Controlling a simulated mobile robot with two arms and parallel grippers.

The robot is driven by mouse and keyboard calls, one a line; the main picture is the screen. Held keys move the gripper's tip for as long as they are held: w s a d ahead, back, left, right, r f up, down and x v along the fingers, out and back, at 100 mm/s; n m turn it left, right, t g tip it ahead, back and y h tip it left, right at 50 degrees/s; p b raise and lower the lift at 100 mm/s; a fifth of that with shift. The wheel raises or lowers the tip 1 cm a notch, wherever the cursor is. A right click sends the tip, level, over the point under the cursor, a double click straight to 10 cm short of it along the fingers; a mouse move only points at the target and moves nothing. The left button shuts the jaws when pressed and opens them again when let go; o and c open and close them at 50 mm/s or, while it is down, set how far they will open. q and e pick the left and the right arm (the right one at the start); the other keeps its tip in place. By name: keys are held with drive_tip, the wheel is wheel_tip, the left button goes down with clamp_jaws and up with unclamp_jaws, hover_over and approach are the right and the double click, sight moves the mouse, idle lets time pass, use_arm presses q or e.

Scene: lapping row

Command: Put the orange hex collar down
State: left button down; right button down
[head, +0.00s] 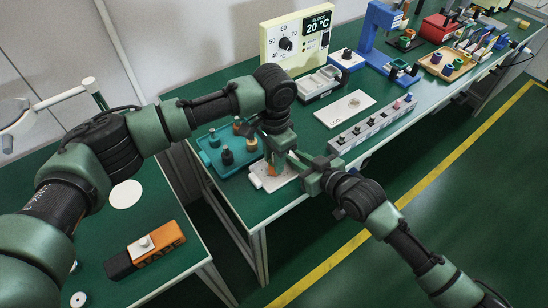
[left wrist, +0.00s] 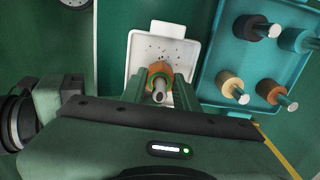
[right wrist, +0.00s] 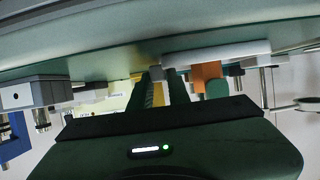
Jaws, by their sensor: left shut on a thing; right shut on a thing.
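The orange hex collar (head: 271,169) is between the fingers of my left gripper (head: 273,157), over the white speckled tray (head: 288,181). In the left wrist view, the collar (left wrist: 160,69) shows between the shut fingers, with a grey pin at its middle. In the right wrist view, the collar (right wrist: 206,75) is right against the tray's face (right wrist: 225,51); whether its full weight rests there I cannot tell. My right gripper (head: 308,170) is shut at the tray's near-right end. Its fingertips (right wrist: 161,72) meet the tray's edge, and the grip itself is partly hidden.
A teal tray (head: 212,161) with several pegs stands just left of the white tray. A grey rack (head: 372,126), a COOL plate (head: 345,108) and a temperature panel (head: 296,40) are farther along the bench. An orange-black TAPE block (head: 146,252) lies on the left table.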

use_arm(q)
drive_tip(key=c, duration=1.1)
unclamp_jaws()
drive_tip(key=shift+f, duration=0.1)
drive_tip(key=shift+o, duration=0.2)
wheel_tip(320, 180, up, 12)
use_arm(e)
drive_tip(key=c, duration=1.3)
unclamp_jaws()
drive_tip(key=shift+o, duration=0.2)
